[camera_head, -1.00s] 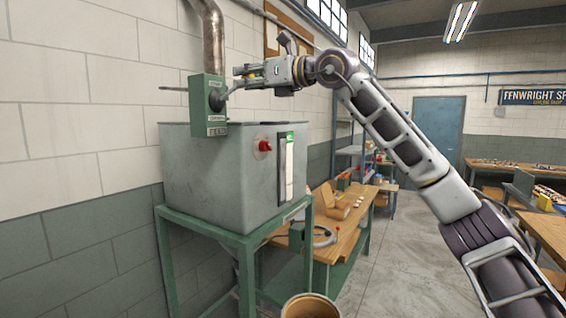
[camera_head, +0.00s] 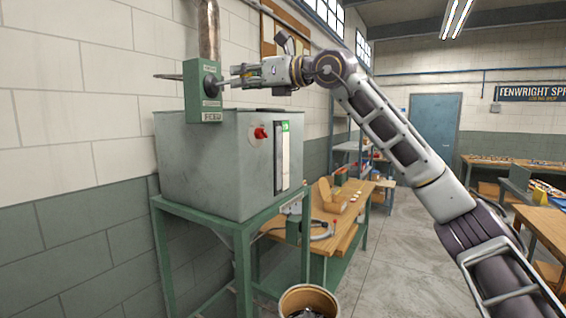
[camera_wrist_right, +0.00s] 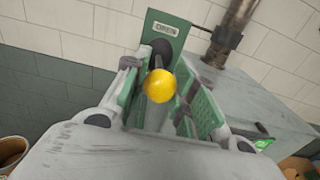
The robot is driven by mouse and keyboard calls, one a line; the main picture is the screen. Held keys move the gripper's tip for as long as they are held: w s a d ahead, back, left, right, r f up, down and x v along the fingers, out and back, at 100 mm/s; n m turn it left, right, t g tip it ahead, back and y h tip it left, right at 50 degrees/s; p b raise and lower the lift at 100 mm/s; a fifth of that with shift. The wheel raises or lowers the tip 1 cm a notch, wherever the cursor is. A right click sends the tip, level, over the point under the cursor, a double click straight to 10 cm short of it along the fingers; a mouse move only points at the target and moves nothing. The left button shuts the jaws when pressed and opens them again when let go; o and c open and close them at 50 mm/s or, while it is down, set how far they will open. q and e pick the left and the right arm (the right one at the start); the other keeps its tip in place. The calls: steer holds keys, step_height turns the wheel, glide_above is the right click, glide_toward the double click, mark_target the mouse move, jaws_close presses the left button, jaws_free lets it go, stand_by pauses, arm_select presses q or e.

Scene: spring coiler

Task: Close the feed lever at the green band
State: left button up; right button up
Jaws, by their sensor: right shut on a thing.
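A green feed box (camera_head: 204,93) hangs on the metal pipe above the grey tank. Its lever (camera_head: 224,83) points right, close to level, from a dark round hub (camera_head: 211,85). The lever ends in a yellow knob (camera_wrist_right: 159,86), seen in the right wrist view. My right gripper (camera_head: 246,77) is shut on the lever at its knob, with a green-padded finger on either side. A label that seems to read OPEN (camera_wrist_right: 166,29) is on the box. I cannot make out a green band by the lever. My left gripper is not in view.
The grey tank (camera_head: 205,160) stands on a green frame, with a red knob (camera_head: 260,133) and a gauge with a green top (camera_head: 285,127). A bin (camera_head: 308,298) is on the floor. A wooden bench (camera_head: 340,215) stands behind. The floor to the right is open.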

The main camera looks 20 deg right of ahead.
step_height(320, 180, down, 6)
steer(key=b, duration=0.4)
steer(key=shift+w+a, duration=0.35)
steer(key=shift+w, duration=0.1)
steer(key=o, duration=0.7)
steer(key=shift+r, duration=0.1)
steer(key=o, duration=0.3)
steer(key=shift+s+d+r, duration=0.1)
steer(key=shift+o, duration=0.6)
steer(key=shift+s+d, duration=0.1)
arm_select(q)
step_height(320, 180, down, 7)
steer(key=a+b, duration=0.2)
steer(key=b, duration=0.1)
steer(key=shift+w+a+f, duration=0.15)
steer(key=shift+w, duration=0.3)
arm_select(e)
steer(key=r+v, duration=0.1)
steer(key=v, duration=0.7)
steer(key=shift+r, duration=0.15)
